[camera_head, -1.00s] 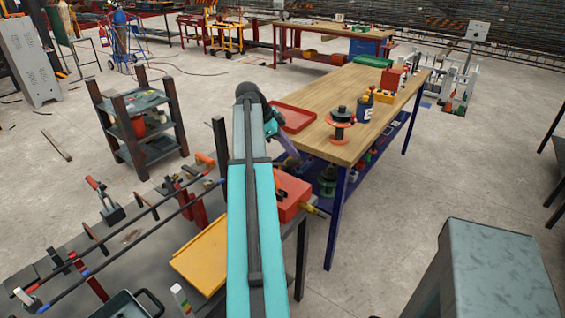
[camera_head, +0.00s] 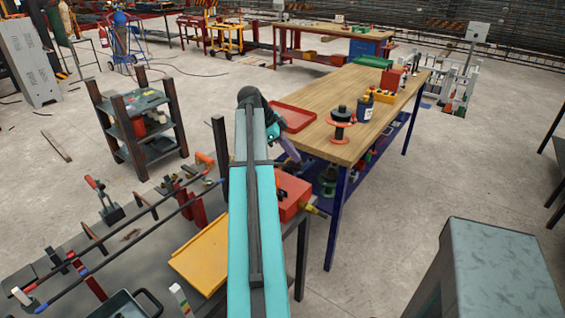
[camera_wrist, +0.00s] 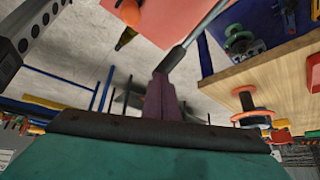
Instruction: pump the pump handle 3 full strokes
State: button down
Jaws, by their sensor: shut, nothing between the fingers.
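The pump appears to be the red box (camera_head: 293,193) on the grey bench, partly hidden behind my arm in the head view. Its red top (camera_wrist: 193,28) shows upside down in the wrist view. A thin grey rod with a darker end, seemingly the pump handle (camera_wrist: 192,38), slants across that view. My gripper (camera_wrist: 160,82) has dark purple fingers, shut with nothing between them. The rod's dark end lies right at the fingertips in the picture; I cannot tell whether they touch. In the head view my gripper (camera_head: 290,152) is above the box, its tips partly hidden.
A yellow panel (camera_head: 200,258) and clamped bars lie on the grey bench (camera_head: 130,240). A wooden table (camera_head: 370,95) with a red tray (camera_head: 294,117) and an orange-flanged spool (camera_head: 341,125) stands close behind my gripper. A brass fitting (camera_head: 316,209) sticks out beside the box.

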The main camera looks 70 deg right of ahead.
aim_at(297, 165)
jog(key=shift+s+f, duration=0.2)
jog(key=shift+f, duration=0.3)
jog(key=shift+s+a+f+b, duration=0.1)
jog(key=shift+s+f+b, duration=0.2)
jog(key=shift+f+b, duration=0.3)
jog(key=shift+f, duration=0.1)
jog(key=shift+s+f+b, duration=0.15)
jog(key=shift+f+b, duration=0.15)
jog(key=shift+f, duration=0.45)
dwell(0.3)
jog(key=shift+s+a+f+b, duration=0.1)
jog(key=shift+s+f+b, duration=0.05)
jog(key=shift+f+b, duration=0.35)
jog(key=shift+f, duration=0.15)
